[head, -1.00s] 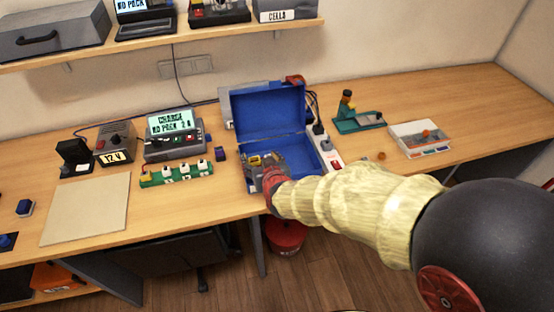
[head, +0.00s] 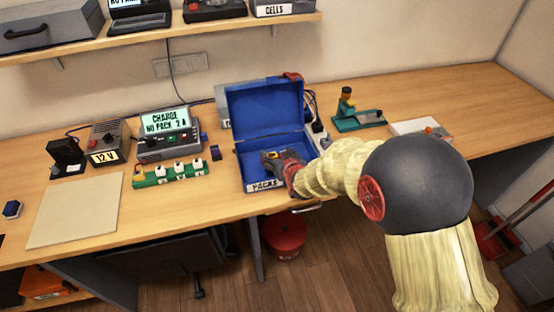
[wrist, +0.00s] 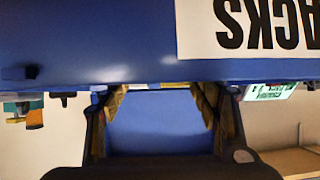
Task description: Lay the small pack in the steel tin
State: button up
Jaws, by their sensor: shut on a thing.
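The blue steel tin (head: 262,110) stands open on the bench, its lid raised at the back and a PACKS label on its front. In the wrist view the tin's front wall (wrist: 90,45) fills the top, upside down. My gripper (head: 270,160) is at the tin's front, its fingers inside the opening, behind the front wall. The fingers also show in the wrist view (wrist: 160,100), with blue beyond them. They are closed on the small pack, which the tin wall and the fingers hide; I cannot tell whether it touches the tin's floor.
A charger (head: 168,135) and a green strip with several knobs (head: 170,174) stand left of the tin. A white power strip (head: 322,141) lies close on its right. A green stand (head: 358,118) and a white case (head: 420,129) are farther right. A pale mat (head: 75,210) lies bare at left.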

jog(key=shift+f, duration=0.7)
jog(key=shift+f, duration=0.1)
jog(key=o, duration=1.2)
jog(key=shift+s, duration=0.1)
jog(key=shift+s+r, duration=0.1)
jog(key=shift+r, duration=0.1)
jog(key=p+v, duration=0.2)
jog(key=v, duration=0.9)
jog(key=shift+s+d+r+p, duration=0.1)
jog(key=shift+s+p, duration=0.2)
jog(key=shift+s, duration=0.05)
